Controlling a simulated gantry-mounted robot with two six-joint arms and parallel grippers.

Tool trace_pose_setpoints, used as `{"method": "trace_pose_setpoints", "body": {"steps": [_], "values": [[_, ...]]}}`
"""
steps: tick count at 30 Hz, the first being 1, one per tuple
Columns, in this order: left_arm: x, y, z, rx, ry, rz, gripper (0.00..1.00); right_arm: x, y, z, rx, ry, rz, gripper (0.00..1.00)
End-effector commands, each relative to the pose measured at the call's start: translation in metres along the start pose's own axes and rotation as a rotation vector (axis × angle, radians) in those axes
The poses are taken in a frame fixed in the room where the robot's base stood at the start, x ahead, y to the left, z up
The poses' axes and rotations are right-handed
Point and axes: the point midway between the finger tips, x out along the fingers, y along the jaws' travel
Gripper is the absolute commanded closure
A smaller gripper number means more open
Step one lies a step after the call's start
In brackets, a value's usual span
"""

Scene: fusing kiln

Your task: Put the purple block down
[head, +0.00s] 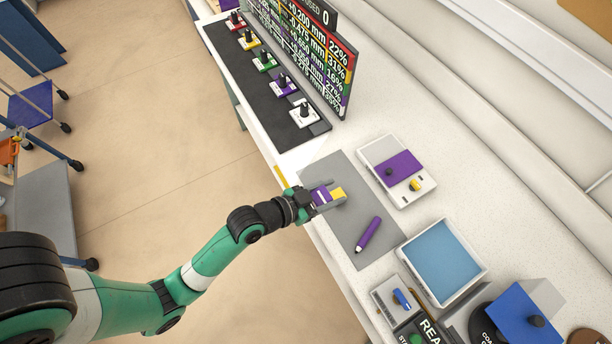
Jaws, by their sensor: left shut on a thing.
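My left gripper (328,197) reaches in from the left over the near edge of a grey mat (342,235) on the white counter. It is shut on the purple block (320,194), which has a pale stripe and is partly hidden by the fingers. A yellow piece (338,193) shows at the fingertips beside the purple; I cannot tell if it is part of the block. I cannot tell whether the block touches the mat. My right gripper is not in view.
A purple marker-like stick (368,235) lies on the mat. Behind it is a white device with a purple plate (399,165). A blue-floored tray (443,262), a switch box (397,301) and a blue box (524,312) stand right. A black knob panel (262,85) is farther left.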

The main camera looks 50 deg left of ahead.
Motion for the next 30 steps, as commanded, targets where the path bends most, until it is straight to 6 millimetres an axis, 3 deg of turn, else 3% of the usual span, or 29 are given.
{"method": "trace_pose_setpoints", "body": {"steps": [5,14,18,30], "values": [[0.009,-0.011,0.003,-0.001,0.002,-0.004,1.0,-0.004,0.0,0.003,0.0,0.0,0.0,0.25],[0.064,-0.081,0.022,-0.002,0.002,-0.006,1.0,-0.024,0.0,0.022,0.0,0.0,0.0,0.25],[0.089,-0.101,0.048,-0.002,0.0,-0.002,1.0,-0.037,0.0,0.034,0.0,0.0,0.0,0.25],[0.112,-0.119,0.07,-0.001,-0.001,-0.001,1.0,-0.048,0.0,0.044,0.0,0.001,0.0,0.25]]}}
